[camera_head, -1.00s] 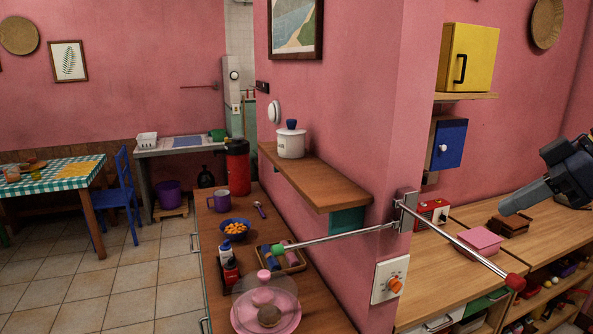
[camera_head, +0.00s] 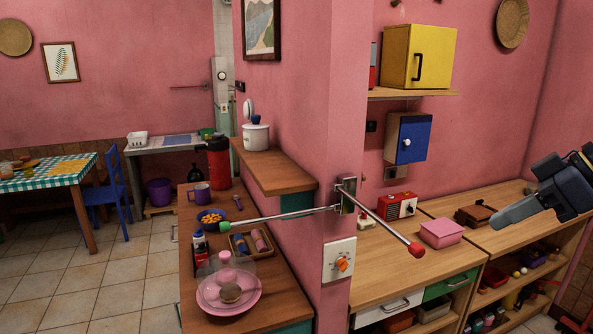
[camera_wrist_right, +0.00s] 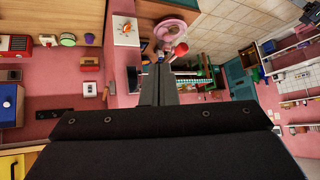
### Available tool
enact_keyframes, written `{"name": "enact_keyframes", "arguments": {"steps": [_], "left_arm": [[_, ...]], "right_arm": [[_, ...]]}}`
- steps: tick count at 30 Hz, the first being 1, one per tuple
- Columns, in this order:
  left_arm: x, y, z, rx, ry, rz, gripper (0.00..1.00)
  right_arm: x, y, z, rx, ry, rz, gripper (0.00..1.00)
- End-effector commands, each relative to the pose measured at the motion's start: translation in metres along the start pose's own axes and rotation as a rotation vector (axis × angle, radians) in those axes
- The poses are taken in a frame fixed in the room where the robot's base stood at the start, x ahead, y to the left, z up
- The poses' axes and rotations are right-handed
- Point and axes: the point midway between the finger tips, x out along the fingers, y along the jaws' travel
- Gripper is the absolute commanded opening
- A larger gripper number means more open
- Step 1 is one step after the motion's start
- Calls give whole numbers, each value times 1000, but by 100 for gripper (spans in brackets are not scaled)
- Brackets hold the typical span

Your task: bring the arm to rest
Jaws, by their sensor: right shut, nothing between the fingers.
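My right gripper (camera_head: 516,210) is at the right of the head view, with its arm coming in from the right edge. Its fingers are closed together with nothing between them, and it appears in front of the wooden counter at the right. The closed fingers also show in the right wrist view (camera_wrist_right: 158,85), pointing up the picture. My left gripper is not in the head view.
A metal rail with a red tip (camera_head: 416,249) and a green tip (camera_head: 224,227) juts out from the wall corner. A pink box (camera_head: 441,233) and a red radio (camera_head: 397,206) stand on the right counter. A blue cabinet (camera_head: 408,138) hangs above. The tiled floor (camera_head: 110,285) at left is clear.

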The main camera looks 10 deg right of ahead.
Motion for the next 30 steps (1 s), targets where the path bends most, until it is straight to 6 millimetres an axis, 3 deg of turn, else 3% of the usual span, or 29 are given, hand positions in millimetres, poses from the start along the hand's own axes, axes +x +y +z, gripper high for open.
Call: {"name": "enact_keyframes", "arguments": {"steps": [8,14,24,30], "left_arm": [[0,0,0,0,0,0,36],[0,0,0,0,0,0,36],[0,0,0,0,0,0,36],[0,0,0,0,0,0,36]], "right_arm": [[28,-18,26,174,4,2,0],[70,-49,58,356,-11,19,0],[187,-144,165,697,-68,145,0],[222,-171,206,780,-77,202,0]]}}
